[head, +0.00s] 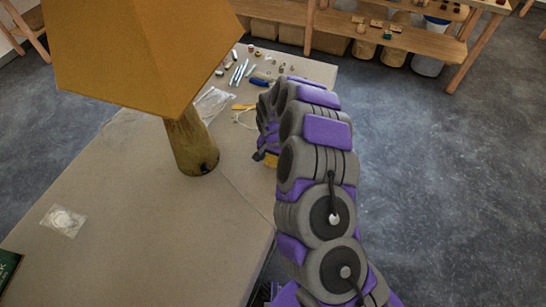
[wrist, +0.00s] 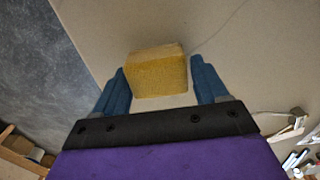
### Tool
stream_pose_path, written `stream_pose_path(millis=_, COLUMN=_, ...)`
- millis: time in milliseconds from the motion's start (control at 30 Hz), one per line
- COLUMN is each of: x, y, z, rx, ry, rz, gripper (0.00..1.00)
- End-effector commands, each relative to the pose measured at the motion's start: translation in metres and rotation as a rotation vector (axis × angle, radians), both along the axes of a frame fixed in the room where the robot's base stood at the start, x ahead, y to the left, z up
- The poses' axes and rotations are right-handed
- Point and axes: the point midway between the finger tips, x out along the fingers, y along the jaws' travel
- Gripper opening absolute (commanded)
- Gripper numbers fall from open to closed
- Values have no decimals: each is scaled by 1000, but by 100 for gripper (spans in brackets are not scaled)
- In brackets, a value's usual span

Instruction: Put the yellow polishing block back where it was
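The yellow polishing block (wrist: 158,76) is in the middle of the wrist view, between the two blue fingers of my gripper (wrist: 160,80). Its top face is paler, and its sides are rough yellow. The fingertips appear to press on its left and right sides. I cannot tell whether the block touches the table.
A lamp with an orange shade (head: 135,50) and wooden base (head: 190,145) stands on the table (head: 150,235). Tools (head: 238,72), a screwdriver (head: 260,82) and plastic bags (head: 63,220) lie around it. A cable crosses the table. The front middle is clear. Shelves (head: 420,40) stand behind.

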Motion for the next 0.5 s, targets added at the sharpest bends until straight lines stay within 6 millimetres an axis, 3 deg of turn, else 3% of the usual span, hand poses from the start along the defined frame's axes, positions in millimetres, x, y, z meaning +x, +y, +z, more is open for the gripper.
stream_pose_path(millis=200, x=0, y=0, z=0, rx=1, ry=0, rz=1, gripper=93)
stream_pose_path(millis=500, x=0, y=-4, z=2, rx=6, ry=0, rz=2, gripper=93)
